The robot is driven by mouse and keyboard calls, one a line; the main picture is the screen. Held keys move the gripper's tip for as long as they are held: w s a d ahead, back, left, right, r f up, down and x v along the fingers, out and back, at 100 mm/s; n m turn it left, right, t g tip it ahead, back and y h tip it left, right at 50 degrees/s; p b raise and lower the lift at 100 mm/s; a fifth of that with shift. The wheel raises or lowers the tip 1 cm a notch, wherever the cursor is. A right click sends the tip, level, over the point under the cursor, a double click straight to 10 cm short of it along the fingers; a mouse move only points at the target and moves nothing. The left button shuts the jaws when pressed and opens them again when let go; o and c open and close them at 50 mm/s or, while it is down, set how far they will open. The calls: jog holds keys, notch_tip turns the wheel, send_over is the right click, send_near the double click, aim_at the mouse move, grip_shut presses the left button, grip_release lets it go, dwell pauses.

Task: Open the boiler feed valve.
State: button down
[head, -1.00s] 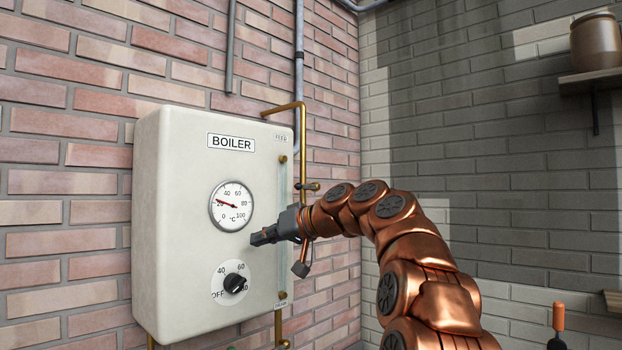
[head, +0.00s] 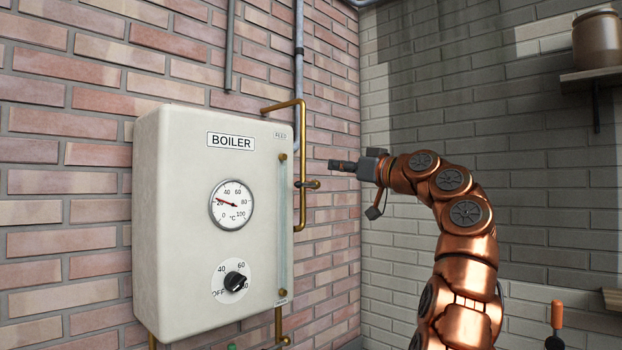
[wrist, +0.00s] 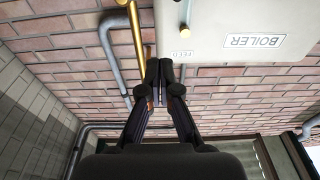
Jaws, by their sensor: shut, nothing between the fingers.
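The cream boiler (head: 170,220) hangs on the brick wall in the head view; it also shows at the top of the wrist view (wrist: 205,20). A brass pipe (head: 303,130) runs down its right side, beside a small FEED label (head: 280,135). The feed valve (head: 309,184) sits on this pipe, its short handle lying crosswise to the pipe. My gripper (head: 332,165) is to the right of the valve and slightly higher, apart from it in the picture. Its fingers are together and empty, as the wrist view (wrist: 160,68) also shows. The valve is not clear in the wrist view.
The boiler front carries a temperature gauge (head: 232,205) and a black knob (head: 235,282). A glass tube (head: 283,220) runs down its right edge. A grey pipe (head: 299,60) runs up the wall. A shelf with a brown pot (head: 597,42) is at upper right.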

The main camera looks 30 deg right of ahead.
jog(key=r+p, duration=0.2)
jog(key=p, duration=0.3)
send_over(304, 185)
jog(key=d, duration=0.1)
jog(key=shift+s+d+f, duration=0.1)
jog(key=shift+s+f, duration=0.1)
jog(key=shift+s, duration=0.2)
jog(key=shift+w+f, duration=0.15)
jog(key=shift+w, duration=0.2)
jog(key=f+b, duration=0.2)
jog(key=s+f+b, duration=0.1)
jog(key=f+b, duration=0.1)
